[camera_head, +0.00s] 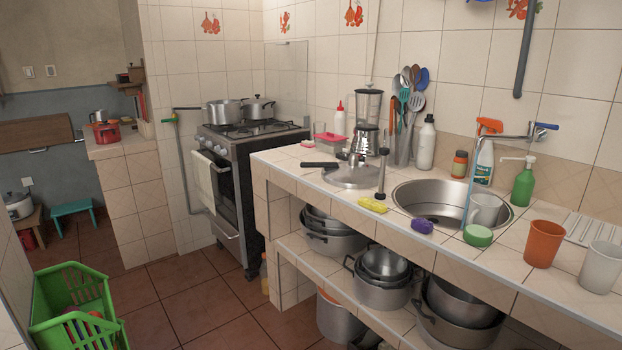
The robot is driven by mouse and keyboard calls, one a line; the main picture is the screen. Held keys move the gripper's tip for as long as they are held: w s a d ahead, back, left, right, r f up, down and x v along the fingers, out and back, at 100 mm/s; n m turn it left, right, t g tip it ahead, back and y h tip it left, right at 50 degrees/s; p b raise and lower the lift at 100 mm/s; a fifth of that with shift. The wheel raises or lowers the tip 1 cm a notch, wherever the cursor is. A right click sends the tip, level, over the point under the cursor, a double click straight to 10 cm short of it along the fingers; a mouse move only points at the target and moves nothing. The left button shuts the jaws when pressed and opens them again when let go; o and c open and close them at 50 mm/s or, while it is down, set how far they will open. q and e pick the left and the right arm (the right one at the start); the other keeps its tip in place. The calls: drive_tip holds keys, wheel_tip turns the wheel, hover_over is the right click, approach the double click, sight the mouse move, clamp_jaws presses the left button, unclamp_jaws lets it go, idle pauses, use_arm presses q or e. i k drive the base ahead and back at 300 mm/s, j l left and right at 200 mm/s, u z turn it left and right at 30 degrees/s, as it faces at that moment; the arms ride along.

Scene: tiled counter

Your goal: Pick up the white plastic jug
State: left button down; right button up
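Several white vessels stand on the tiled counter (287,173), and I cannot tell for sure which is the jug. A white cup-like vessel (602,267) stands upright at the far right, near the counter's front edge. A smaller white mug-like vessel (484,210) stands at the right side of the sink, partly behind a green round tub (478,236). A white bottle (426,143) with a dark cap stands against the back wall beside the utensil holder. Neither of my grippers is in view.
An orange cup (544,243) stands left of the far-right white vessel. The sink (432,200), a yellow sponge (373,205) and a purple item (422,226) are further left. Pots (386,262) fill the shelf below. A green basket (72,305) stands on the floor; floor between is clear.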

sight(484, 210)
drive_tip(key=z, duration=0.4)
drive_tip(key=i+j+z, duration=0.2)
drive_tip(key=z, duration=0.2)
drive_tip(key=i+j+z, duration=0.15)
drive_tip(key=j+z, duration=0.3)
drive_tip(key=i+j+z, duration=0.15)
drive_tip(key=j, duration=0.25)
drive_tip(key=j+z, duration=0.15)
drive_tip(key=j, duration=0.3)
drive_tip(key=i+j, duration=0.1)
drive_tip(key=j, duration=0.35)
drive_tip(key=i+j, duration=0.1)
drive_tip(key=j, duration=0.35)
drive_tip(key=z, duration=0.05)
